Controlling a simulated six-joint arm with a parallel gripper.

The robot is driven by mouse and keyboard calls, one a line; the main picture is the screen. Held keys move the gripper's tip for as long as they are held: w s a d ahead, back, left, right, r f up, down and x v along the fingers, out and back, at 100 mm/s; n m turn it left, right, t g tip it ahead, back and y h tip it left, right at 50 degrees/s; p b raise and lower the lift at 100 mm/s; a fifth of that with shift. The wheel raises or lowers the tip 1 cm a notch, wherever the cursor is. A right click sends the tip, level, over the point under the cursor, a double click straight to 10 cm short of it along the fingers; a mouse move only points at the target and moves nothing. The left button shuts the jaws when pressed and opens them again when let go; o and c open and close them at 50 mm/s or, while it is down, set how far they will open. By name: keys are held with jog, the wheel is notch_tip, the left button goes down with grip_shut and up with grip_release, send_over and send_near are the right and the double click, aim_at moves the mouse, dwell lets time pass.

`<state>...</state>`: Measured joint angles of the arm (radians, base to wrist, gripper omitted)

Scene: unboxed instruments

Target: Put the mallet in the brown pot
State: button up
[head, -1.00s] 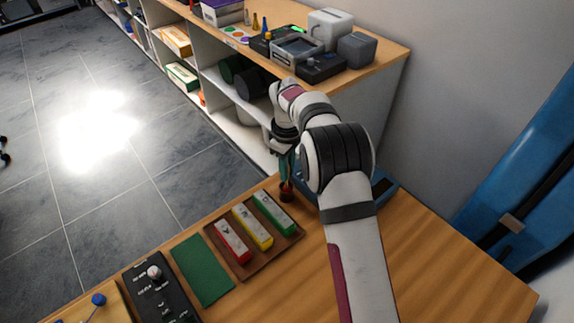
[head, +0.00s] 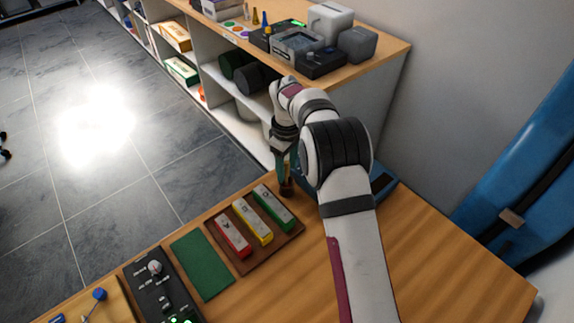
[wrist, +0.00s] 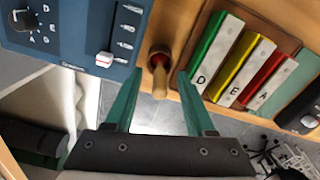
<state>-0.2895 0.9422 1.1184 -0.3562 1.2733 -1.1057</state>
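A small dark brown pot (head: 286,190) stands at the far edge of the wooden table. In the wrist view its round rim (wrist: 152,50) shows, with a mallet (wrist: 160,82) in it, the tan handle pointing up toward my gripper and a red part lower down. My gripper (head: 285,172) is over the pot, its two green fingers pointing down. In the wrist view my gripper (wrist: 160,88) has its fingers spread on either side of the handle, with a gap visible on each side. The mallet's lower end is hidden in the pot.
A brown tray (head: 290,243) with red, yellow and green bars lies close left of the pot. A blue panel (wrist: 70,25) with knobs is close on its other side. A green mat (head: 202,266) and black panel (head: 150,290) lie further left. Bare table is at right.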

notch_tip(320, 180, up, 15)
jog(key=s+d+r+m, duration=0.4)
jog(key=s+d+r, duration=0.1)
jog(key=s, duration=0.2)
jog(key=s+d+f+m, duration=0.2)
jog(key=s+m, duration=0.2)
jog(key=s, duration=0.6)
jog(key=s+d+f+m+y, duration=0.1)
jog(key=s+m, duration=0.4)
jog(key=s, duration=0.5)
jog(key=s+d+f+m, duration=0.3)
jog(key=s+m, duration=0.1)
jog(key=s, duration=0.6)
jog(key=shift+d+f+m+y, duration=0.2)
jog(key=shift+m+y, duration=0.1)
jog(key=shift+y, duration=0.1)
